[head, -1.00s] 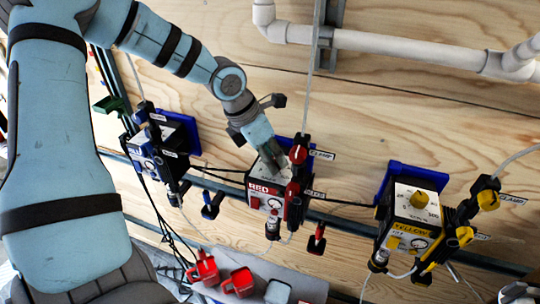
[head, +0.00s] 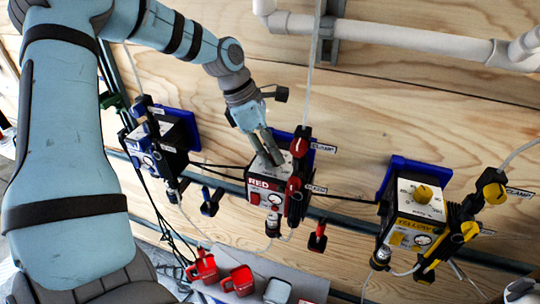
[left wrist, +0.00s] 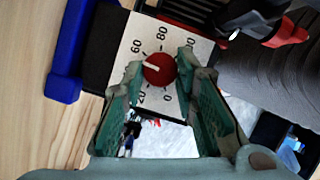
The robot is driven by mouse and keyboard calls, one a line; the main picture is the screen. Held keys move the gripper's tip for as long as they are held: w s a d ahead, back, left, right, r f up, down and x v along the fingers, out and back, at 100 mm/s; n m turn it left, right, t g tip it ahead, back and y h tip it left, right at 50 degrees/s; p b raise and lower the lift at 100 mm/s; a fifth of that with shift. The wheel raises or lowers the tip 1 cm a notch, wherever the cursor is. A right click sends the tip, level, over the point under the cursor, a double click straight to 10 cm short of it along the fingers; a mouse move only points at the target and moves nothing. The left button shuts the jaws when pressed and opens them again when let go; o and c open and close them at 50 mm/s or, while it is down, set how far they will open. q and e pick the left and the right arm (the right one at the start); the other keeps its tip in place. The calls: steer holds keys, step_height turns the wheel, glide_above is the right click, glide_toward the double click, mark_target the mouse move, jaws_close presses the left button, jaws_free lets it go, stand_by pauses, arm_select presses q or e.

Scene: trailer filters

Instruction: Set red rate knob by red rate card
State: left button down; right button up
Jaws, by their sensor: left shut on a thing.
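The red pump box (head: 268,184), labelled RED, is mounted at the middle of the wooden wall in the head view. My left gripper (head: 273,160) reaches down onto its top face. In the left wrist view, the red knob (left wrist: 159,69) sits on a white dial face (left wrist: 142,38) with printed numbers, among them 80, 60, 20 and 0. The left gripper (left wrist: 160,73) has its fingers on either side of the knob, shut on it. The knob's white mark points left, near the partly hidden number between 60 and 20. I cannot make out the red rate card. My right gripper is not in view.
A blue-marked pump (head: 160,150) stands to the left and a yellow pump (head: 414,215) to the right. Clamps, tubes and cables surround the boxes. Red mugs (head: 203,268) sit on a shelf below. A white pipe (head: 400,40) runs along the top.

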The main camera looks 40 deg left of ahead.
arm_select(q)
steer(key=shift+f+m+g+b, duration=0.3)
steer(key=shift+m+b, duration=0.25)
steer(key=shift+m, duration=0.15)
steer(key=shift+r+m+g+h+b, duration=0.15)
steer(key=shift+m+g+h+b, duration=0.25)
steer(key=shift+m, duration=0.7)
steer(key=c, duration=1.7)
jaws_free()
steer(key=o, duration=0.4)
steer(key=shift+w, duration=0.15)
steer(key=shift+r, duration=0.15)
steer(key=v, duration=1.1)
steer(key=shift+r, duration=0.4)
